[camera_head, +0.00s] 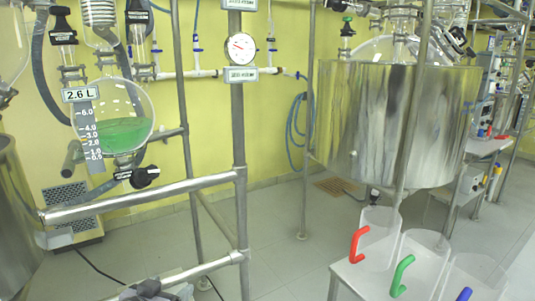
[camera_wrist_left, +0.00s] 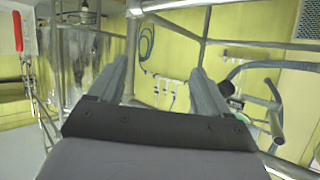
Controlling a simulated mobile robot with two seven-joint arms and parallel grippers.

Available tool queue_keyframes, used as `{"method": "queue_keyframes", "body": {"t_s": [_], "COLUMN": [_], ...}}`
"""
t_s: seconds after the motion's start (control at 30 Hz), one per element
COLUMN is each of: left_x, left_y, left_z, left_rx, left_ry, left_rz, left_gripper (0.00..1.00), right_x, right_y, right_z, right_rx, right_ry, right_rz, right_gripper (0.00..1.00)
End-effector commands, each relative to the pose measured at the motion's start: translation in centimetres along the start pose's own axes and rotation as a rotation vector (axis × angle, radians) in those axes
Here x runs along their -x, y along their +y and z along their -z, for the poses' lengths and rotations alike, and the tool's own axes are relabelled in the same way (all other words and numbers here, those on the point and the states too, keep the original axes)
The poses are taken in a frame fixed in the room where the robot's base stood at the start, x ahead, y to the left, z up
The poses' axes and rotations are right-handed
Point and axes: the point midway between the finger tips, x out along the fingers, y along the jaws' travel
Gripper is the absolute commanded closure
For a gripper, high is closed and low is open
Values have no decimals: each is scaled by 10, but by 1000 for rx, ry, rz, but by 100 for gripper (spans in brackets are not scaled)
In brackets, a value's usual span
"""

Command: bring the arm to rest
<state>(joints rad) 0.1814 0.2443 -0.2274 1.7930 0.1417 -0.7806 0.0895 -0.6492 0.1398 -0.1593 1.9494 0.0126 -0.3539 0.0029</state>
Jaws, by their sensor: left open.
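My left gripper (camera_head: 155,289) shows only in part at the bottom edge of the head view, below the horizontal steel rails. In the left wrist view its two grey fingers (camera_wrist_left: 164,75) stand wide apart, with nothing between them but the background frame, wall and hoses. The rest of the left arm is hidden below the head view. My right gripper is in neither view.
Steel rails (camera_head: 150,195) and an upright post (camera_head: 239,130) stand close to the left gripper. A round flask (camera_head: 125,104) with green liquid hangs at left. A steel vessel (camera_head: 375,125) stands at right, behind clear jugs with red (camera_head: 358,245), green and blue handles.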

Motion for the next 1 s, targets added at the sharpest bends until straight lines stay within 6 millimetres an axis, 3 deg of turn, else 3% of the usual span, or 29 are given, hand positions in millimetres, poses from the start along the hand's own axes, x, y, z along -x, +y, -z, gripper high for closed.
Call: {"method": "queue_keyframes", "body": {"t_s": [0.03, 0.2, 0.5, 0.73, 1.0], "left_x": [6, 32, 103, 146, 155], "left_y": [8, 28, 60, 73, 75], "left_z": [-29, -103, -212, -253, -260], "left_rx": [7, 22, 44, 50, 49], "left_ry": [-24, -71, -155, -193, -199], "left_rz": [-8, -26, -40, -39, -38], "left_gripper": [22, 22, 22, 22, 22], "right_x": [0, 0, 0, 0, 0], "right_y": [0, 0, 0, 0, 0], "right_z": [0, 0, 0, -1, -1], "right_rx": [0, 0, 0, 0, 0], "right_ry": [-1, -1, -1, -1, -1], "right_rz": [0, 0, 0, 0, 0], "right_gripper": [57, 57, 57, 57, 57]}}
